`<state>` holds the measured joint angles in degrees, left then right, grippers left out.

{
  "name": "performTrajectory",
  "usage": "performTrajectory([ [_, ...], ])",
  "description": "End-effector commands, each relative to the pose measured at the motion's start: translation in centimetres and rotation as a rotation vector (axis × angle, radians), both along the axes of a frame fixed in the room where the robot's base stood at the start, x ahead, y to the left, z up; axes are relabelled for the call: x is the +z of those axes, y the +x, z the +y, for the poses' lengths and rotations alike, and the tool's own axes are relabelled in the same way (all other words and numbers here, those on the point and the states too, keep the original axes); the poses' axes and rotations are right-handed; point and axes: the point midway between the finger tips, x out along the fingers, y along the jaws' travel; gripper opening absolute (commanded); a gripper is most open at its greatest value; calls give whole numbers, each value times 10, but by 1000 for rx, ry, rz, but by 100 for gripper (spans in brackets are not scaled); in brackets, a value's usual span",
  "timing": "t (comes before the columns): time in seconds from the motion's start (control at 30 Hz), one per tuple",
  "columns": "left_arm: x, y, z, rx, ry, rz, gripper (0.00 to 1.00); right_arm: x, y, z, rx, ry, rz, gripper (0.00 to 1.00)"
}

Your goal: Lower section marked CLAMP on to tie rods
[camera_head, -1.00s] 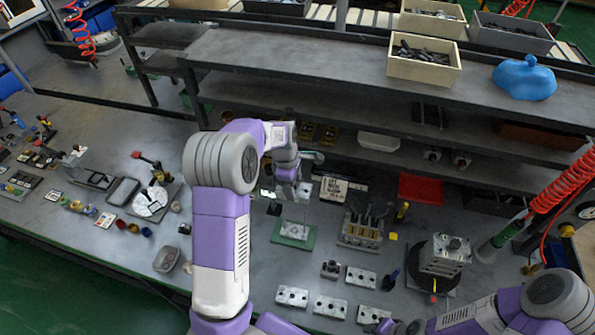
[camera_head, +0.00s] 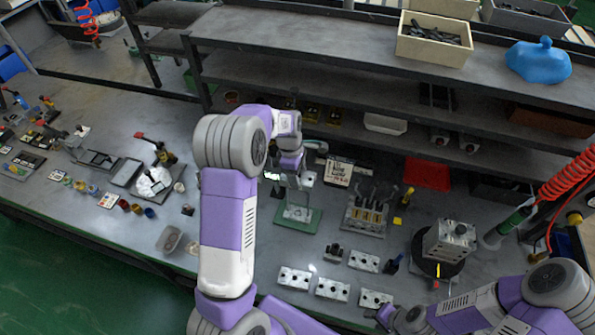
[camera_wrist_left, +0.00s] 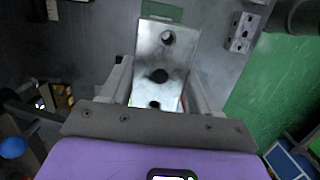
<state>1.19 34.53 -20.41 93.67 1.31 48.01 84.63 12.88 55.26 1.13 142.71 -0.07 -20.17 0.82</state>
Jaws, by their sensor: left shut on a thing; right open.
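My left gripper (camera_head: 297,180) is shut on a grey metal section (camera_wrist_left: 165,50). In the left wrist view the section is a block with round holes down its middle, held between the two fingers. No CLAMP marking can be read. In the head view the gripper is above a green base plate (camera_head: 312,225) with thin upright tie rods and a metal block (camera_head: 298,213) on it. Whether the rods have entered the section's holes cannot be told. My right gripper (camera_head: 392,320) is open and empty at the bottom right, partly cut off by the frame.
Several drilled metal blocks (camera_head: 332,289) lie in front of the base plate. A fixture with yellow parts (camera_head: 368,212) stands to its right, and a stacked metal block (camera_head: 449,240) on a dark round stand is further right. A shelf (camera_head: 330,95) overhangs behind.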

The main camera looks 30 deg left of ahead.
Motion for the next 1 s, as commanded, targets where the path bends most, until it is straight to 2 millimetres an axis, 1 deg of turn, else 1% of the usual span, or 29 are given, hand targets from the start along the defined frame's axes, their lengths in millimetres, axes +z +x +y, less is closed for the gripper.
performTrajectory([
  [0.03, -7, 0, 0, 0, 0, -1, 11, -6, 0, 0, 0, 0, 0, 43],
  [0.1, -13, 0, 0, 0, 0, -1, 11, -10, 0, 0, 0, 0, 0, 43],
  [0.3, -21, 0, 0, 0, 1, -3, 11, -14, 0, 0, 0, 0, 0, 43],
  [1.0, -21, 0, 0, 0, 0, -2, 11, -11, 0, 0, 0, 0, 0, 43],
])
